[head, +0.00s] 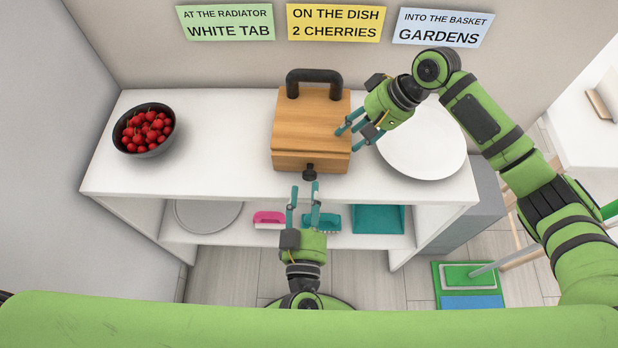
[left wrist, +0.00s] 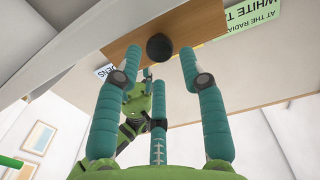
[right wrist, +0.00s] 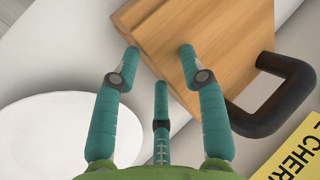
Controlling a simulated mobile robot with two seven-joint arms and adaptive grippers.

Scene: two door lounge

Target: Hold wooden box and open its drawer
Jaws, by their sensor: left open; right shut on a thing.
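The wooden box (head: 302,125) stands upright on the white shelf top, with a black handle (head: 313,76) at its back and its drawer (head: 303,163) facing me. The black drawer knob (head: 309,173) sticks out in front and shows in the left wrist view (left wrist: 159,46). My left gripper (head: 304,188) is open just in front of the knob, its fingertips on either side in the wrist picture; I cannot tell whether they touch it. My right gripper (head: 348,138) is shut on the box's right side. The right wrist view shows its fingers at the box's edge.
A dark bowl of cherries (head: 144,131) stands left on the shelf top (head: 220,165). A white plate (head: 425,150) lies right, under the right gripper. The lower shelf holds a pink brush (head: 269,218) and a teal brush (head: 322,223). The top between bowl and box is clear.

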